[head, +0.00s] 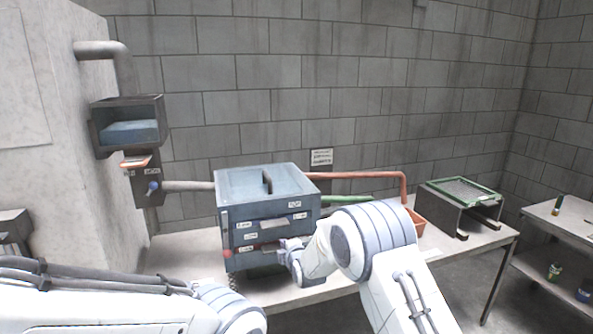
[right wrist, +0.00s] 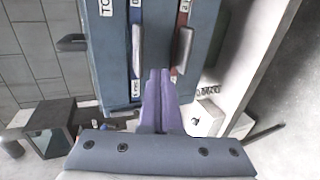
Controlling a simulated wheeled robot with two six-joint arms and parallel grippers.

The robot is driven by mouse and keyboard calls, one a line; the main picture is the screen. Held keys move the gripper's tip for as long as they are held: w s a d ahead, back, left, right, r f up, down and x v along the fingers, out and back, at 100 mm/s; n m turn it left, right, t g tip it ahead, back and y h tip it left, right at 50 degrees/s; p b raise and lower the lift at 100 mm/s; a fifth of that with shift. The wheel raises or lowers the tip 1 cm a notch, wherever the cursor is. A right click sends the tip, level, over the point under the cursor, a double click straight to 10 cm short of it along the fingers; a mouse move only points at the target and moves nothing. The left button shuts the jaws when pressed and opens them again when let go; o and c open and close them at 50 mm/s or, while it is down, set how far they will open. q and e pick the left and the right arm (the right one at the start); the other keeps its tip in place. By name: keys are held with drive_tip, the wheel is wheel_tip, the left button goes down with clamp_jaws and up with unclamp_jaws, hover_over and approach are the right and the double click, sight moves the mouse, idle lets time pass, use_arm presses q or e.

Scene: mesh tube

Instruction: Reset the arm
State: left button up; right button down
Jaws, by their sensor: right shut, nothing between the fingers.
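My right arm reaches from the lower right in the head view. Its gripper (head: 284,246) is at the front of a blue-grey drawer box (head: 265,190) on the table. In the right wrist view the right gripper (right wrist: 159,74) shows as two purple fingers shut together and empty. Their tips are close to the box front (right wrist: 160,40), near two drawer handles; I cannot tell whether they touch. My left arm comes in at the lower left of the head view, but its gripper is out of the picture.
Red and green pipes run behind my right arm. A grey pipe (head: 188,186) meets the box from the left. A shelf (head: 560,225) stands far right.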

drive_tip(key=shift+r, duration=0.1)
drive_tip(key=s+a+r+m+g, duration=0.1)
drive_tip(key=s+r+m+g, duration=0.1)
drive_tip(key=s, duration=0.4)
drive_tip(key=s+a+r+m+g, duration=0.2)
drive_tip(key=s, duration=0.4)
drive_tip(key=s+d+m+g+h, duration=0.1)
drive_tip(key=s+d+m+g, duration=0.2)
drive_tip(key=s, duration=1)
drive_tip(key=s+d+r+m+g+h, duration=0.1)
drive_tip(key=s+d+m+g, duration=0.2)
drive_tip(key=s, duration=1)
drive_tip(key=s+d+m+g+h, duration=0.1)
drive_tip(key=s+d+m+g, duration=0.2)
drive_tip(key=s, duration=1)
drive_tip(key=shift+d+r+m, duration=0.3)
drive_tip(key=shift+d+m, duration=0.4)
drive_tip(key=shift+d, duration=0.5)
